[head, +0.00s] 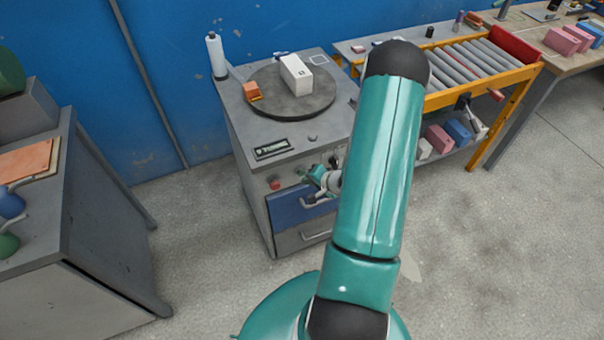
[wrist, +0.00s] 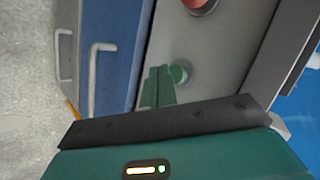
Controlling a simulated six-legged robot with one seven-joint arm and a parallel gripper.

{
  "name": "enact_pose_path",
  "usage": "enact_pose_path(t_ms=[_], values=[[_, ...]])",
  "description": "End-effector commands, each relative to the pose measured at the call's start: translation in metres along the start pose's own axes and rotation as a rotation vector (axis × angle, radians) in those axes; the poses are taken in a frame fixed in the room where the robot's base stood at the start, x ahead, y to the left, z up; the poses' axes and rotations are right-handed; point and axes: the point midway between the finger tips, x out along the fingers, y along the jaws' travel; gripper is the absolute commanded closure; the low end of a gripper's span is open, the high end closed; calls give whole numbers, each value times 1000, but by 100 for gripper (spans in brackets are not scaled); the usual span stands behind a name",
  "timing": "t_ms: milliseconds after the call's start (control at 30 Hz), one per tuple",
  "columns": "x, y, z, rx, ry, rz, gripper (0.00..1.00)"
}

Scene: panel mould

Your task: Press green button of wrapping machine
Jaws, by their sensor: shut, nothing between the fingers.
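The wrapping machine (head: 292,143) is a grey cabinet with a dark turntable (head: 290,105) on top and a film roll (head: 216,56) on a post. The green button (wrist: 180,74) is on its front panel in the wrist view, below the red button (wrist: 200,5). The red button also shows in the head view (head: 275,183). My gripper (head: 312,174) is at the machine's front, above the blue drawer. In the wrist view, its green fingers (wrist: 158,86) are shut and empty, just left of the green button and partly overlapping its edge. I cannot tell whether they touch it.
A blue drawer (wrist: 107,50) with a pale handle is close to my fingers. A white box (head: 296,75) and an orange block (head: 252,91) sit on the turntable. A roller conveyor (head: 468,63) stands right, a grey bench (head: 85,235) left. The floor between is clear.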

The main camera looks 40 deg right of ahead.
Motion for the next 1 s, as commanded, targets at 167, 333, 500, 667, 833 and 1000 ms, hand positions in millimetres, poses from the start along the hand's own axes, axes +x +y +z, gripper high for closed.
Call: enact_pose_path(t_ms=[167,333,500,667,833,1000], values=[[0,0,0,0,0,0,100],[4,-3,-3,-1,0,-1,100],[6,-4,-4,0,0,0,100],[6,-4,-4,0,0,0,100],[6,-5,-5,0,0,0,100],[8,-6,-5,0,0,0,100]])
